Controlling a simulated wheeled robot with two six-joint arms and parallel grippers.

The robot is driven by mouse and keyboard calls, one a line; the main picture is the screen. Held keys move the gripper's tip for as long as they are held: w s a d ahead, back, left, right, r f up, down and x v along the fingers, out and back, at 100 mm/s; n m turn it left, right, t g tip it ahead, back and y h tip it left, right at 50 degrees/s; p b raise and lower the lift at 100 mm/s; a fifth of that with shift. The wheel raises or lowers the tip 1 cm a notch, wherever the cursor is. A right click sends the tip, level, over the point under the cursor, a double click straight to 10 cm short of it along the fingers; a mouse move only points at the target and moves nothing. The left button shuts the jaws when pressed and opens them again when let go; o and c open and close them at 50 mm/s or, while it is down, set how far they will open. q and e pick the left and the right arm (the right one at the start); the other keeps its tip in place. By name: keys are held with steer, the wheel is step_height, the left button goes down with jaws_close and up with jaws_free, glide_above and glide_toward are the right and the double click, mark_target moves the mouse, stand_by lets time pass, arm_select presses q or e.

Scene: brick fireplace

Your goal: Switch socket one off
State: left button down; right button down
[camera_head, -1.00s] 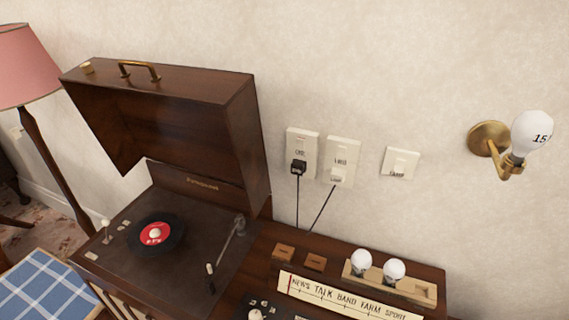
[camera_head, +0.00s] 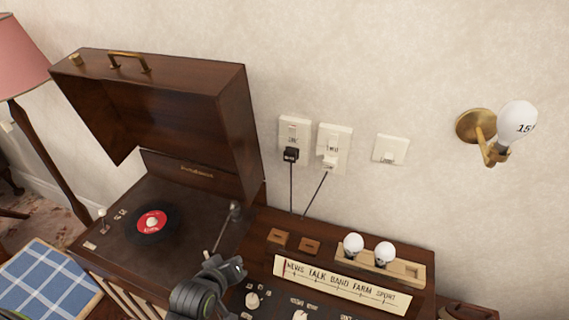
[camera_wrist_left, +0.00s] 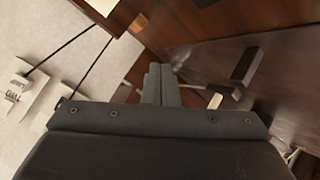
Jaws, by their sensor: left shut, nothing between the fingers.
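Socket one (camera_head: 293,139) is the left of two white wall sockets, with a black plug (camera_head: 291,155) in its lower part and a cord hanging down. Its small switch is too small to read as on or off. The second socket (camera_head: 333,144) stands just right of it with a white plug and a dark cord. My left gripper (camera_head: 236,266) is below the sockets, over the front of the record player and apart from the wall. In the left wrist view its fingers (camera_wrist_left: 161,85) are together and empty. The right gripper is not in view.
The record player (camera_head: 130,240) has its brown lid (camera_head: 165,110) raised, left of the sockets. A wooden rack (camera_head: 405,272) with two bulbs and a labelled radio dial (camera_head: 335,284) lie below. A light switch (camera_head: 390,149) and a brass wall lamp (camera_head: 478,128) are to the right.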

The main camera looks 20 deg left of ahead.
arm_select(q)
steer(key=w+d+r+n+t, duration=0.2)
steer(key=w+r+n+t, duration=0.2)
steer(key=r, duration=0.6)
steer(key=w+d+r+n+t+h, duration=0.1)
steer(key=w+d+r+n+t, duration=0.2)
steer(key=w+r, duration=0.5)
step_height(320, 180, up, 2)
steer(key=n+t, duration=0.1)
steer(key=n, duration=0.1)
steer(key=shift+d+n+t, duration=0.25)
steer(key=shift+n+t, duration=0.05)
steer(key=shift+t, duration=0.1)
steer(key=shift+w, duration=0.15)
steer(key=p, duration=0.3)
glide_toward(294, 130)
steer(key=w, duration=0.5)
steer(key=shift+r, duration=0.35)
steer(key=shift+w, duration=0.9)
